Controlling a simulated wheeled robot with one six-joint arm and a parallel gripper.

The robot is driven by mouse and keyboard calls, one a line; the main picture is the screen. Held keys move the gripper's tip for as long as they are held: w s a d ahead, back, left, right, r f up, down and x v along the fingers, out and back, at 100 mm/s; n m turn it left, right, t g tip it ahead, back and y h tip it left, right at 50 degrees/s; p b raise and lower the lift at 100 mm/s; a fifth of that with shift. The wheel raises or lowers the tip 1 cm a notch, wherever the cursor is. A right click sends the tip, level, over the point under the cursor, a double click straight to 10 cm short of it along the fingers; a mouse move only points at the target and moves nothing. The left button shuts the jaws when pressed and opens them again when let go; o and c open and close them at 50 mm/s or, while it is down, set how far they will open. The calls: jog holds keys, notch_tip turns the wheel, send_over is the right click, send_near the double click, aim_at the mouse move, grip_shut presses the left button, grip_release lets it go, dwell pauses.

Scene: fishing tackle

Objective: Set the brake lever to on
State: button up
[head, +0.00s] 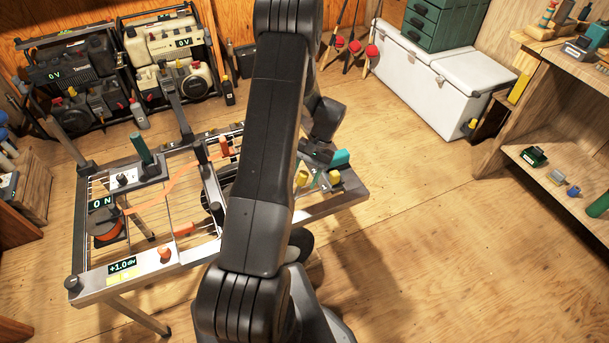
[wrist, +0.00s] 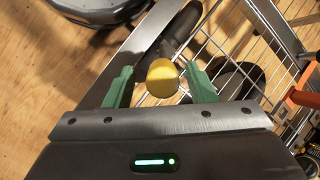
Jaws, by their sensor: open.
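A yellow knob (wrist: 163,78) on a dark arm, which looks like the brake lever, shows in the wrist view between my green fingertips. My gripper (wrist: 159,70) is open around the knob, with a small gap visible on each side; depth to the knob is hard to judge. In the head view my gripper (head: 328,170) is at the right end of the metal-framed bench (head: 340,195). Small yellow parts (head: 302,178) show there, but which is the lever's knob is unclear. No on or off marking is readable.
The bench carries an orange line on a spool (head: 103,226), a "0 N" display (head: 102,203), a "+1.0" display (head: 122,266) and an upright green handle (head: 141,148). A white chest (head: 430,85) and a shelf (head: 560,185) stand right. Floor between is clear.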

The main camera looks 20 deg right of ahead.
jog(key=shift+r, duration=0.1)
jog(key=v, duration=1.3)
jog(key=shift+d+r, duration=0.25)
jog(key=shift+f, duration=0.1)
jog(key=x, duration=1.4)
jog(key=shift+a, duration=0.15)
